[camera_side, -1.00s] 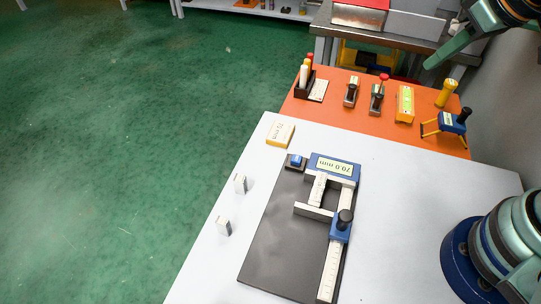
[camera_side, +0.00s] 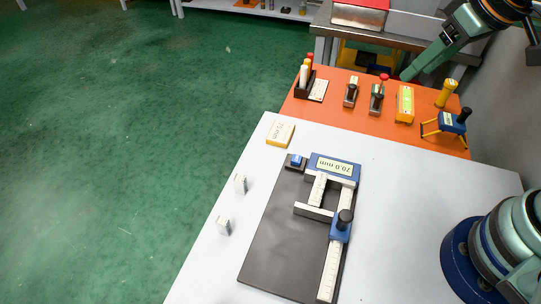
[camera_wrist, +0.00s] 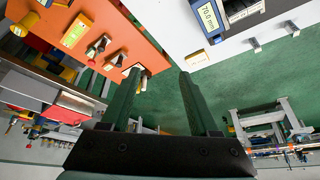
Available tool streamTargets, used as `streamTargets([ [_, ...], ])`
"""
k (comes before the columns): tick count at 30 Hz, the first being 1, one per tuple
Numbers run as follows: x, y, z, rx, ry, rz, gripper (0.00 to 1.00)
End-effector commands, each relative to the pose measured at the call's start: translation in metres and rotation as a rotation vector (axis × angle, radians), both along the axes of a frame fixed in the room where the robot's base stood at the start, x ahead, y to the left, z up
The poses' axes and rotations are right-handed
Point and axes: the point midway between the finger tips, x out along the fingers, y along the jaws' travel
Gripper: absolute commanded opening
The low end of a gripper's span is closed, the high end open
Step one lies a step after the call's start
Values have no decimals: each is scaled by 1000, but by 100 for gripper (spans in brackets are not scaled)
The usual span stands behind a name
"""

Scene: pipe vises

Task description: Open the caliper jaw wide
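The caliper lies on a dark plate (camera_side: 275,245) on the pale table in the side view. Its blue display (camera_side: 335,169) reads 70.0 mm. The sliding jaw (camera_side: 314,212) stands apart from the fixed end, with a blue slider and black knob (camera_side: 344,218) on the scale beam (camera_side: 329,270). In the wrist view the display (camera_wrist: 208,17) shows at the top edge, and the rest of the caliper is mostly cut off. My gripper (camera_wrist: 160,74) is open and empty in the wrist view.
A yellow 70 mm block (camera_side: 280,133) lies at the table's far edge. Two small grey blocks (camera_side: 240,184) stand left of the plate. The table right of the caliper is clear.

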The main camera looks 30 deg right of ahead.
Motion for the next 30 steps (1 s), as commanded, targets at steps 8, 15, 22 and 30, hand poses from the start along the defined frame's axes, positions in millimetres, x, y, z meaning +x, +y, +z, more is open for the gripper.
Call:
streamTargets([
  [8,-34,113,-35,-27,240,264,61],
  [15,-81,174,-60,-112,379,415,61],
  [22,-98,189,-69,-145,414,454,61],
  [30,-99,187,-105,-149,419,452,61],
])
